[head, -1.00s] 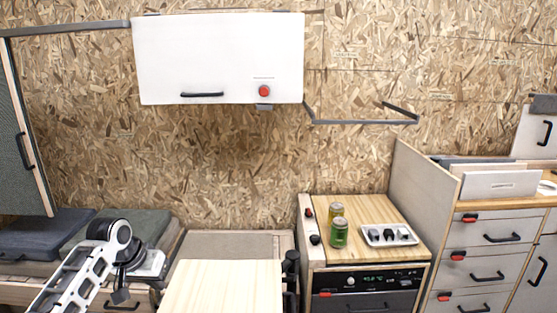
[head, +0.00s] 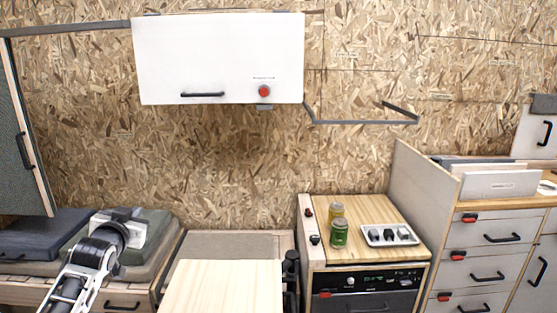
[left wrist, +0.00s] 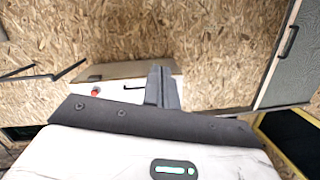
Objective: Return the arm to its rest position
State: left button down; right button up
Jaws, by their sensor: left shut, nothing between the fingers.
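My left arm comes in from the lower left in the head view. Its left gripper (head: 124,213) is above the grey cushions at the left, apart from the wall. In the left wrist view the two dark fingers of the left gripper (left wrist: 163,72) stand together, shut, with nothing held between them. My right arm and right gripper do not show in either view.
A white wall cabinet (head: 220,55) hangs above. Grey cushions (head: 40,232) lie at the left below a grey panel door (head: 22,140). A pale wooden tabletop (head: 225,288) stands front centre. Two cans (head: 339,233) stand on the counter at right. The space before the wall is open.

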pick_arm(q)
jog(key=s+d+f+g+h+b, duration=0.1)
jog(key=s+d+f, duration=0.3)
jog(key=f, duration=0.3)
jog(key=s+d+f+m+h+b, duration=0.1)
jog(key=s+d+f+b, duration=0.1)
jog(key=s+d+f, duration=0.2)
jog(key=s+d+f+g+h+b, duration=0.1)
jog(key=s+d+f, duration=0.3)
jog(key=s+f, duration=0.4)
notch_tip(320, 180, down, 3)
jog(key=shift+d+f+g+b, duration=0.1)
jog(key=shift+g+b, duration=0.2)
jog(key=shift+b, duration=0.15)
jog(key=s+d+f+g+h+b, duration=0.1)
jog(key=s+d+f, duration=0.1)
jog(key=s, duration=0.5)
jog(key=s+d+f+g+b, duration=0.1)
jog(key=s+d+f, duration=0.2)
jog(key=s, duration=0.4)
jog(key=s+d+f+h+b, duration=0.1)
jog(key=s+d+f+b, duration=0.1)
jog(key=s, duration=0.5)
jog(key=shift+s+d+f+n+g+h, duration=0.3)
jog(key=shift+s+d+f+g, duration=0.1)
jog(key=shift+d+f, duration=0.4)
